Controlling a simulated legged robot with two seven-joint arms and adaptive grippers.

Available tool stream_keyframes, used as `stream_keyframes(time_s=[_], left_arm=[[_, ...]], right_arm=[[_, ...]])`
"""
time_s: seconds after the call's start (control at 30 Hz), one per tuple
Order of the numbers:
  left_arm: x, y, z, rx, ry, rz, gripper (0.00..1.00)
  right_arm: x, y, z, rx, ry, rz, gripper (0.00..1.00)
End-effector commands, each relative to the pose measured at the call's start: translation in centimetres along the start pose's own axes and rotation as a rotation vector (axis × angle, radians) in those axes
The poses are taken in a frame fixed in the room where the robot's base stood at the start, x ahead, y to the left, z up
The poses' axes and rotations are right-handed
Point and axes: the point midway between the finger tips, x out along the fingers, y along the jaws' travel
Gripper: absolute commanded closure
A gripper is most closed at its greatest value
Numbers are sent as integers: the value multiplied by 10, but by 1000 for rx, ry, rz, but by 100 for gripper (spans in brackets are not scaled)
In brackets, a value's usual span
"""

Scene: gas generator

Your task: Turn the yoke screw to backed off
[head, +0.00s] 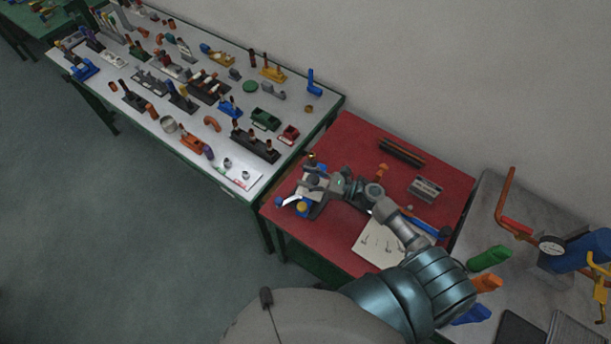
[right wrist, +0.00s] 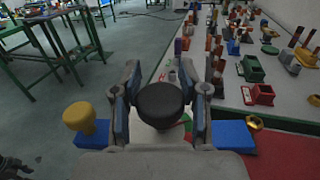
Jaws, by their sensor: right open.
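My right gripper (head: 312,184) is over the left end of the red table, at a small blue fixture with a yellow knob (head: 302,207). In the right wrist view my right gripper (right wrist: 164,82) is open, with one finger on each side of a round black knob (right wrist: 160,103). I cannot tell whether the fingers touch it. The yellow knob (right wrist: 79,117) stands on a blue block at the left, and another blue block (right wrist: 232,134) shows at the right. No part is clearly recognisable as the yoke screw; the gripper hides much of the fixture. My left gripper is not in view.
The red table (head: 345,140) also holds a grey block (head: 425,189), dark rods (head: 401,153) and a white sheet (head: 379,243). A long grey table (head: 225,165) crowded with coloured parts adjoins it at the left. A metal bench with a gauge (head: 551,245) stands at the right.

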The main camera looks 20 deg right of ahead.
Motion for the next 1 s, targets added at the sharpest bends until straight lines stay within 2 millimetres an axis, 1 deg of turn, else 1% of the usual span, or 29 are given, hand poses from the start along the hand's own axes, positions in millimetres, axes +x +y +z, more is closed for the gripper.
stream_keyframes(time_s=[0.03, 0.1, 0.13, 0.2, 0.33, 0.47, 0.77, 0.87, 1.0], left_arm=[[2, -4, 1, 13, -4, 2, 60], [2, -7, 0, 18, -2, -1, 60], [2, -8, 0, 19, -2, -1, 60], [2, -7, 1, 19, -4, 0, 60], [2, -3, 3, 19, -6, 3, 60], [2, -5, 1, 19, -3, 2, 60], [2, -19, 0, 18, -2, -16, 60], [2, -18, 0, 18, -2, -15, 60], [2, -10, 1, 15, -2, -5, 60]], right_arm=[[-2, -7, -5, -6, 14, -22, 92], [1, -6, -5, -11, 20, -26, 90], [2, -5, -4, -13, 22, -28, 91], [5, -3, -4, -17, 25, -29, 100], [10, -1, -3, -20, 28, -28, 100], [10, 1, -2, -20, 26, -26, 100], [4, 0, -2, -12, 18, -17, 100], [4, 0, -2, -12, 18, -18, 100], [6, 0, -2, -14, 20, -19, 100]])
